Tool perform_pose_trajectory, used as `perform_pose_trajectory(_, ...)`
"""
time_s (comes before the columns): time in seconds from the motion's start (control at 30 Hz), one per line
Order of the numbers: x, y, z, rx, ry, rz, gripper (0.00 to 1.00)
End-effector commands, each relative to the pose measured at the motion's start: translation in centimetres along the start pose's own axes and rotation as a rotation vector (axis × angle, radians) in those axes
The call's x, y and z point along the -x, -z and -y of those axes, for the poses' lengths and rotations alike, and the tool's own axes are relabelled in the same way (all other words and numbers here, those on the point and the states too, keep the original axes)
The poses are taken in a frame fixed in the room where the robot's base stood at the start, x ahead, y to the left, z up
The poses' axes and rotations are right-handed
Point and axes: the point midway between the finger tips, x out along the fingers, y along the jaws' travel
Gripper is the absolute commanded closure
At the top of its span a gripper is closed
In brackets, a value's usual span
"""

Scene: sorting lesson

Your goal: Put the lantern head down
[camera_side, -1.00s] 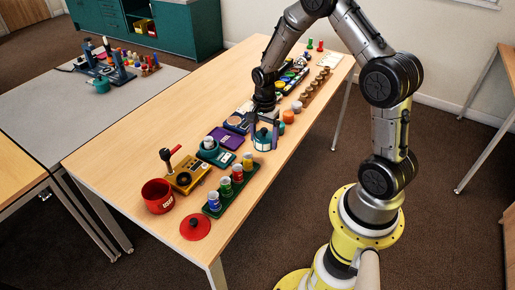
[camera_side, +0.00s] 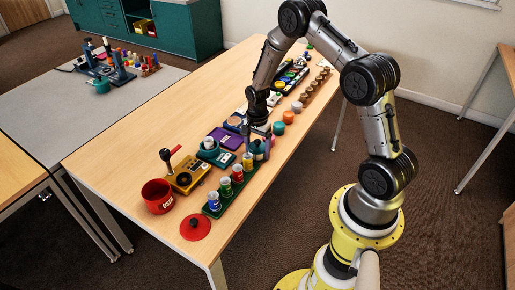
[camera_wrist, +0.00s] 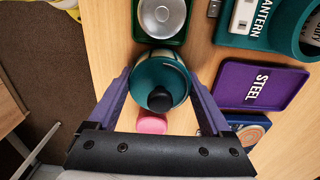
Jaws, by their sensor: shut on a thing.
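The lantern head (camera_side: 258,152) is a rounded teal piece with a black knob on top. My gripper (camera_side: 258,140) is shut on it, with a finger on either side. In the wrist view the teal body with its knob (camera_wrist: 160,98) sits between the purple fingers, close to the end of a green tray. Its underside is hidden, so I cannot tell whether it touches the table. A teal holder marked LANTERN (camera_wrist: 262,22) stands to the right in the wrist view; the side view shows it (camera_side: 214,154) left of my gripper.
The green tray with several capped jars (camera_side: 227,190) lies in front of my gripper. A purple tray marked STEEL (camera_wrist: 262,85) is beside it. A pink round piece (camera_wrist: 152,124) is close behind the head. A red pot (camera_side: 157,197) and red lid (camera_side: 195,228) stand nearer.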

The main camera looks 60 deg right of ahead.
Motion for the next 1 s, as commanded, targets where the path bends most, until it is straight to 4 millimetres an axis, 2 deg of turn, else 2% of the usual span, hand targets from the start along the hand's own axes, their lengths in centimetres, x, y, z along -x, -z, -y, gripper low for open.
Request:
perform_pose_trajectory(0.07, -0.3, 0.0, 0.0, 0.0, -0.001, 0.0, 0.73)
perform_pose_trajectory(0.1, -0.2, 0.0, 0.0, 0.0, -0.001, 0.0, 0.11)
perform_pose_trajectory(0.17, -0.2, 0.0, 0.0, 0.0, -0.001, 0.0, 0.01)
perform_pose_trajectory(0.43, -0.1, 0.0, 0.0, 0.0, 0.0, 0.0, 0.0)
perform_pose_trajectory(0.57, 1.0, 0.0, 0.1, 0.0, 0.002, -0.001, 0.0)
perform_pose_trajectory(1.0, 9.4, 0.0, 0.1, 0.0, 0.003, -0.001, 0.0)
